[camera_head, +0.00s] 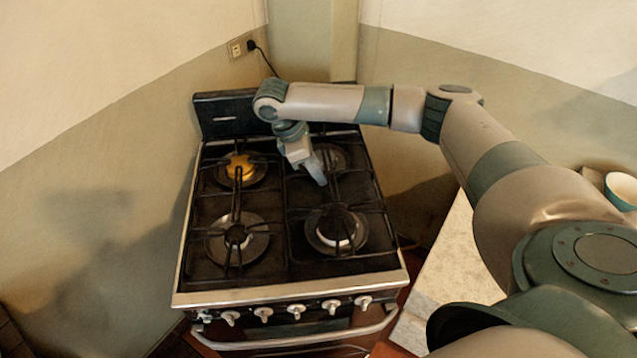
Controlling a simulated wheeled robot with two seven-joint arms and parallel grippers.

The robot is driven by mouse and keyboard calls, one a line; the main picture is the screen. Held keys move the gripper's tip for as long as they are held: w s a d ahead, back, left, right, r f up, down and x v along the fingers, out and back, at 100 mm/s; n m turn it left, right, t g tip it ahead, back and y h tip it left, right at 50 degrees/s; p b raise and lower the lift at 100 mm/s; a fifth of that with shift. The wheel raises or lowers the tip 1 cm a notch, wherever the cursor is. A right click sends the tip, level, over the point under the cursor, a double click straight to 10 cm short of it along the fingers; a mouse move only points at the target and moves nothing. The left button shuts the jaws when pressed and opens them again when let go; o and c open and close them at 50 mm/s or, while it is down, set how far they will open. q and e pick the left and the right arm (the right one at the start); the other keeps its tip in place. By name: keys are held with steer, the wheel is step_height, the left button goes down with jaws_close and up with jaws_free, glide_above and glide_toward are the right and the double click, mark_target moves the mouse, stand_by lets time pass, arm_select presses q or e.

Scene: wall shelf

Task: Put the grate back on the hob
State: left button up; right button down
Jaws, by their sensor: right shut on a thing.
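The hob (288,284) is the top of a stove with a black surface and a steel front edge. A black grate (362,208) lies over the right-hand burners and looks about level. I cannot tell whether all its feet rest on the hob. My right gripper (321,180) reaches down onto this grate near the middle of the hob and is shut on one of its bars. The fingers hide part of the bar. Another black grate (237,203) lies over the left-hand burners. My left gripper is not in view.
The stove's raised back panel (226,115) stands behind the hob. Several knobs (297,311) and an oven handle (300,338) are at the front. A pale speckled counter (452,265) is to the right, with a bowl (622,190) at its far side. Walls close in behind.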

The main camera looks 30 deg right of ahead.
steer(key=shift+f+p, duration=0.35)
steer(key=shift+f, duration=0.05)
steer(key=shift+f+p, duration=0.5)
steer(key=shift+f, duration=1.05)
steer(key=c, duration=2)
jaws_free()
steer(key=shift+f, duration=0.1)
steer(key=shift+o, duration=0.3)
